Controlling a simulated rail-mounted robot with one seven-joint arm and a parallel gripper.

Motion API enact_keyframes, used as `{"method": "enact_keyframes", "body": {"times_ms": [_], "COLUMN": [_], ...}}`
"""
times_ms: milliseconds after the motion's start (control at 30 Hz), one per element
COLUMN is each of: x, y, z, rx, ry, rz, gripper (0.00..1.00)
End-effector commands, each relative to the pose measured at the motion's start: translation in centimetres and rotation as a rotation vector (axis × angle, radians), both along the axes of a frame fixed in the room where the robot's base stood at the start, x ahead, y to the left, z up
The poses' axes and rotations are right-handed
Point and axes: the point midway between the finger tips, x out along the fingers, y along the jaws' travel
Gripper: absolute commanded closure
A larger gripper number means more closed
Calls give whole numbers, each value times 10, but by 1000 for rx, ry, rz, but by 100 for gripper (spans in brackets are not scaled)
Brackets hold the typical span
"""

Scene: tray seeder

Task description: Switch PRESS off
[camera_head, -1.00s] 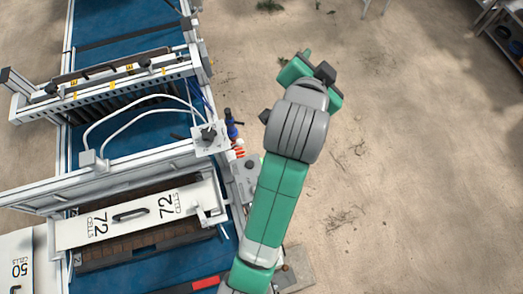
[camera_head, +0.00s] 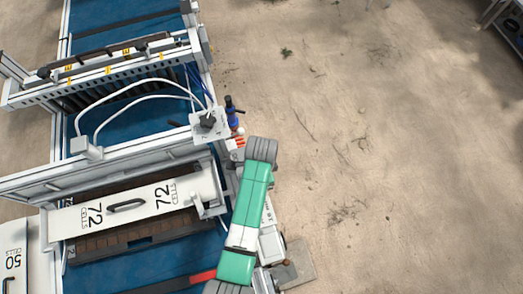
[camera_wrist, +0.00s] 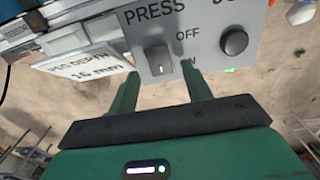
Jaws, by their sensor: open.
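In the wrist view a grey panel (camera_wrist: 205,55) carries the label PRESS. Below the label is a small dark switch (camera_wrist: 158,60), with OFF to its upper right and a partly covered ON to its lower right. I cannot tell for sure which position it is in. My gripper (camera_wrist: 161,78) is open and empty, its two green fingers pointing at the panel just below the switch, one on each side of it. The right finger partly covers the ON label. I cannot tell if either finger touches the panel. In the head view my arm hides the gripper and the PRESS switch.
A round black knob (camera_wrist: 234,42) sits right of the switch. A white tilted plate marked 16 mm (camera_wrist: 85,62) is at its left, close to the left finger. In the head view the seeder's white 72-cell plate (camera_head: 130,205) lies left of my arm; open sandy floor is to the right.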

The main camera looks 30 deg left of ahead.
Motion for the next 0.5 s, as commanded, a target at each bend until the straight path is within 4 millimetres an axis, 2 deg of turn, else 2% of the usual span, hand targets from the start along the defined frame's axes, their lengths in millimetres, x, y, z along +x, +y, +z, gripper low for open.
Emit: {"method": "enact_keyframes", "body": {"times_ms": [133, 400, 500], "x": [0, 1, 1], "y": [0, 0, 0], "z": [-14, -15, -15], "rx": [0, 1, 1], "ry": [0, -2, -2], "rz": [0, 0, 0], "gripper": [51, 51, 71]}}
